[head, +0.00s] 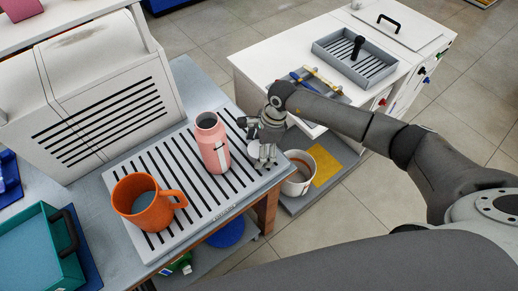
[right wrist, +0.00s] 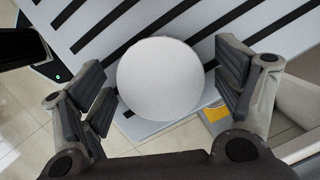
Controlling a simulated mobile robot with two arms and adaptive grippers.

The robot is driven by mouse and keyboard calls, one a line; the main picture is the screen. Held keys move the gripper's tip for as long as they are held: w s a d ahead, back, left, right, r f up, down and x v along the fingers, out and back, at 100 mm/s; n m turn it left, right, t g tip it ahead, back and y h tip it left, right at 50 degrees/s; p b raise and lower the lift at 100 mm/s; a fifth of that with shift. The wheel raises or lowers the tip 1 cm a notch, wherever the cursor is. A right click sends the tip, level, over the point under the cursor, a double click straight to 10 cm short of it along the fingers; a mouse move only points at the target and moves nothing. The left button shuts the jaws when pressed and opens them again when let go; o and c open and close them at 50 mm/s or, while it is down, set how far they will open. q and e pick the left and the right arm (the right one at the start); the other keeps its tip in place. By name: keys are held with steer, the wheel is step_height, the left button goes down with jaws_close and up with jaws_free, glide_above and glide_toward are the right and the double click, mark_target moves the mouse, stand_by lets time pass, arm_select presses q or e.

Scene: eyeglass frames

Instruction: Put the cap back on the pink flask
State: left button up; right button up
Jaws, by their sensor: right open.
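The pink flask (head: 213,145) stands upright on the striped white rack, with its dark mouth uncovered. A round white cap (right wrist: 160,78) lies between the fingers of my right gripper (right wrist: 163,90) in the right wrist view. In the head view the cap (head: 254,150) is partly hidden by that gripper (head: 264,158), near the rack's right edge, just right of the flask. My right gripper is open, with gaps between the cap and the fingers on both sides. My left gripper is not in view.
An orange mug (head: 140,208) stands on the rack (head: 188,222), left of the flask. A white bin (head: 300,174) stands below, right of the table. A white slatted box (head: 95,100) stands behind the rack. A white cabinet (head: 275,62) with a grey tray (head: 330,50) is at the back right.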

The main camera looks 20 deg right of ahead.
steer(key=c, duration=1)
steer(key=shift+r, duration=0.15)
steer(key=shift+r, duration=0.2)
step_height(320, 180, up, 2)
steer(key=shift+w+r+b, duration=0.1)
steer(key=shift+b, duration=0.9)
steer(key=s+a+r+b, duration=0.3)
steer(key=s+a+r, duration=0.5)
steer(key=s+r, duration=0.2)
steer(key=shift+s+a+b, duration=0.15)
steer(key=shift+s+b, duration=0.2)
steer(key=shift+s, duration=0.45)
